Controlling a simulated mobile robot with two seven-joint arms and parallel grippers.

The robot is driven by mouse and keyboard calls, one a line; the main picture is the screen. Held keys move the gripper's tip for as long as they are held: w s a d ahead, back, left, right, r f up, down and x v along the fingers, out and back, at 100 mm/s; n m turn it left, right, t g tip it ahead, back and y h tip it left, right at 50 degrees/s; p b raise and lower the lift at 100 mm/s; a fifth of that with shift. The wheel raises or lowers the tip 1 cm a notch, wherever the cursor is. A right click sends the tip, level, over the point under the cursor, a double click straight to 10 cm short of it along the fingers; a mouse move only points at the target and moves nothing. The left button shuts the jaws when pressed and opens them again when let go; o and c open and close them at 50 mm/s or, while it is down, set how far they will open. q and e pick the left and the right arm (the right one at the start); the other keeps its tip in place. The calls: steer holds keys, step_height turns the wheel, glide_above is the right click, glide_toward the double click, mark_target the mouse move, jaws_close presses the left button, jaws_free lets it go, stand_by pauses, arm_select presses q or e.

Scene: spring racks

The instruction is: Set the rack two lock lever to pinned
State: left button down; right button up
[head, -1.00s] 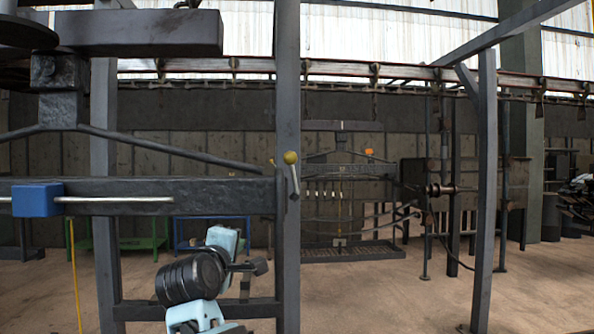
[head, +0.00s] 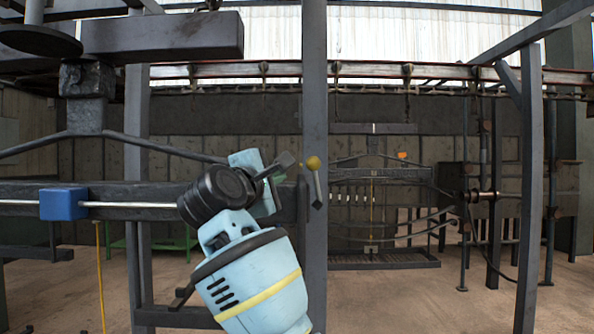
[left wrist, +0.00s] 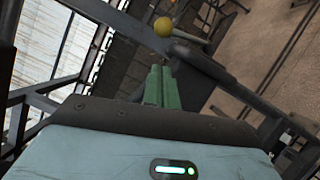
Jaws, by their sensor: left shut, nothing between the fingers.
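The lock lever (head: 317,187) is a short pale rod with a yellow ball knob (head: 313,163) at its upper end, on the dark upright post (head: 315,260). It stands nearly upright, tilted slightly left at the top. The knob also shows in the left wrist view (left wrist: 163,26), beyond the fingertips. My left gripper (head: 279,179) is just left of the lever, apart from it in the wrist view. Its green fingers (left wrist: 160,85) are shut and empty. I cannot read which rack this is. My right gripper is not in view.
A dark horizontal beam (head: 120,212) runs left from the post, with a blue block (head: 63,204) on a thin rod in front. A heavy dark bar (head: 165,37) hangs above. Another rack (head: 385,263) stands behind, right of the post. Open floor lies at the lower right.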

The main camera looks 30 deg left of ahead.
mark_target(311, 162)
arm_select(q)
steer(key=shift+x, duration=5.05)
steer(key=shift+w+d+r+m, duration=0.25)
steer(key=shift+d+m, duration=0.2)
steer(key=shift+m, duration=0.25)
steer(key=shift+w+d+r+m+g+h, duration=0.1)
steer(key=shift+d+r+m+g+h, duration=0.1)
steer(key=shift+d+m+g+h, duration=0.15)
steer(key=shift+w+d+r+m+g, duration=0.15)
steer(key=shift+w+d+m+g, duration=0.15)
steer(key=shift+m, duration=0.3)
steer(key=shift+w+d+r+m+g, duration=0.15)
steer(key=shift+w+d+r+m, duration=0.05)
steer(key=shift+d+m, duration=0.3)
steer(key=shift+w+d+m+g, duration=0.45)
steer(key=shift+d+m, duration=0.2)
steer(key=shift+m, duration=0.15)
steer(key=shift+w+d+m+g, duration=0.4)
steer(key=shift+d+m, duration=0.25)
steer(key=shift+m, duration=0.2)
steer(key=shift+w+d+m+g, duration=0.45)
steer(key=shift+d+m, duration=0.2)
steer(key=shift+m, duration=0.15)
steer(key=shift+s, duration=0.1)
